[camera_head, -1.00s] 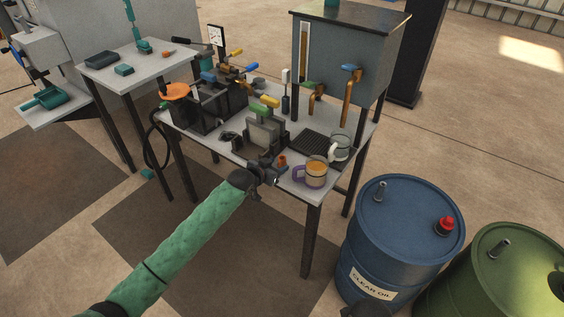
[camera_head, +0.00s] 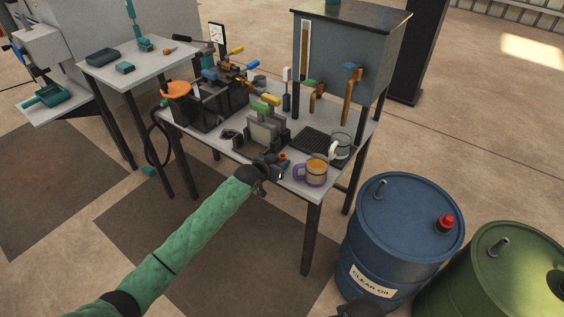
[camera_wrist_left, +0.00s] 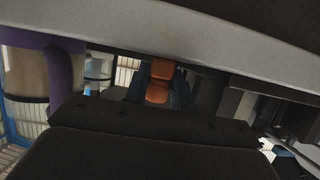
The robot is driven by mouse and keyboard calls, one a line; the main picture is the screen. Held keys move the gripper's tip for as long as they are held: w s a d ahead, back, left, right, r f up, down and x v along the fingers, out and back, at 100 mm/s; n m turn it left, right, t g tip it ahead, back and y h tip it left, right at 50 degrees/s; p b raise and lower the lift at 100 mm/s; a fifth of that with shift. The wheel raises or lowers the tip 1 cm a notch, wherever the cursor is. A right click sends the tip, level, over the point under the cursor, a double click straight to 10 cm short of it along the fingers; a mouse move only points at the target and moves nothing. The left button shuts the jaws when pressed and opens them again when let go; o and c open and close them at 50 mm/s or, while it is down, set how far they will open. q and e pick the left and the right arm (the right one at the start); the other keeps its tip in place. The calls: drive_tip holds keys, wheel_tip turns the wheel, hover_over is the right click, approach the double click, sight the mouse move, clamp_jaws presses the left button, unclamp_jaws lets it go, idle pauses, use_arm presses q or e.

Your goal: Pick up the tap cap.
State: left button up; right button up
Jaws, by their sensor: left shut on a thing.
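The tap cap is a small orange-copper piece (camera_head: 283,156) at the front edge of the grey table, left of the mug. My left gripper (camera_head: 279,165) reaches it from the front. In the left wrist view the cap (camera_wrist_left: 160,82) sits between the two dark fingers (camera_wrist_left: 160,95), which are shut on it. The fingers hide its sides, and I cannot tell whether its base touches the table. A dark shape at the bottom edge of the head view, probably my right gripper (camera_head: 362,310), is cut off; its jaws cannot be made out.
A purple-handled mug (camera_head: 316,173) with orange contents stands close right of the gripper, with a glass jug (camera_head: 341,146) behind it. A grey press-like block (camera_head: 267,130) stands just behind the cap. A blue oil drum (camera_head: 405,230) stands on the floor to the right.

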sight(281, 154)
use_arm(q)
drive_tip(key=shift+r, duration=0.1)
